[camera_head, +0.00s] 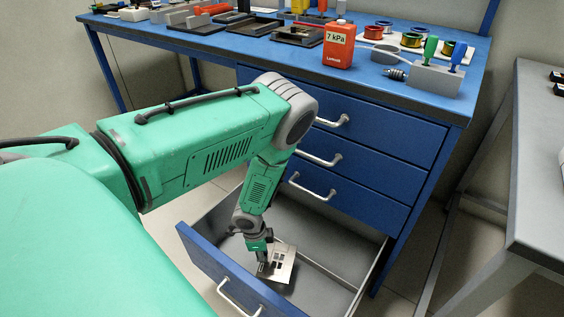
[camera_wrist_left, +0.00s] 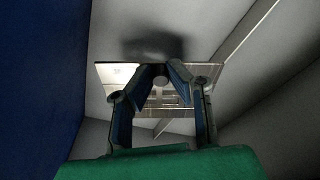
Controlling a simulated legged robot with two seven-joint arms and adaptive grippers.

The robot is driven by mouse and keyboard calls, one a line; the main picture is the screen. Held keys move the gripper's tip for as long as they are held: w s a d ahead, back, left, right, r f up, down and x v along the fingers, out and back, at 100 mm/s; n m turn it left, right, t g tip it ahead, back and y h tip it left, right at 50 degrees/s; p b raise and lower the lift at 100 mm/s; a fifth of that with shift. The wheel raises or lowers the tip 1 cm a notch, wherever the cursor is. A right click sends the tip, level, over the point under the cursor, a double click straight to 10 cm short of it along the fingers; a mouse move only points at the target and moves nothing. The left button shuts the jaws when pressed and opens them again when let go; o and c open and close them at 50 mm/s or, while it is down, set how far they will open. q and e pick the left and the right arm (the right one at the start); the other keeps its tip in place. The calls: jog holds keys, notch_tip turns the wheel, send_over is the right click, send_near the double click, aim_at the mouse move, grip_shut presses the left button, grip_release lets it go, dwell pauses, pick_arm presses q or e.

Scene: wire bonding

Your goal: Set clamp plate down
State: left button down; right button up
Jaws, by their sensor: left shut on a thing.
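The clamp plate (camera_head: 281,264) is a thin metal plate with rectangular cut-outs. It is inside the open bottom drawer (camera_head: 313,277) of the blue bench. My left gripper (camera_head: 263,258) reaches down into the drawer and is shut on the plate near its edge. In the left wrist view the plate (camera_wrist_left: 193,97) lies across the fingertips of my left gripper (camera_wrist_left: 160,78), with a dark shadow on the drawer surface beyond it. I cannot tell whether the plate touches the drawer floor. My right gripper is not in view.
The drawer's blue front (camera_head: 232,275) stands close to the gripper, and a divider (camera_head: 328,274) runs along its right part. Closed drawers (camera_head: 350,150) are above. The bench top (camera_head: 290,55) holds an orange bottle (camera_head: 338,46), spools and trays. A grey table (camera_head: 540,170) stands at right.

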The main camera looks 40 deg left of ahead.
pick_arm(q)
jog(key=f, duration=0.1)
jog(key=a+f+b, duration=0.1)
jog(key=f, duration=0.3)
jog(key=shift+s+a, duration=0.1)
jog(key=shift+a, duration=0.15)
jog(key=shift+a+f, duration=0.15)
jog(key=shift+f, duration=0.15)
jog(key=f+b, duration=0.2)
jog(key=shift+d+f, duration=0.35)
jog(key=shift+d, duration=0.05)
jog(key=shift+d+r, duration=0.2)
jog(key=shift+d, duration=0.05)
jog(key=shift+a+f, duration=0.25)
jog(key=shift+f, duration=0.05)
jog(key=c, duration=1.5)
grip_release()
jog(key=shift+a, duration=0.15)
jog(key=shift+a+f, duration=0.1)
jog(key=shift+d+r, duration=0.2)
jog(key=shift+d, duration=0.05)
jog(key=shift+r, duration=0.35)
notch_tip(320, 180, up, 11)
jog(key=s+a+p, duration=0.1)
jog(key=p, duration=0.4)
jog(key=shift+r, duration=0.15)
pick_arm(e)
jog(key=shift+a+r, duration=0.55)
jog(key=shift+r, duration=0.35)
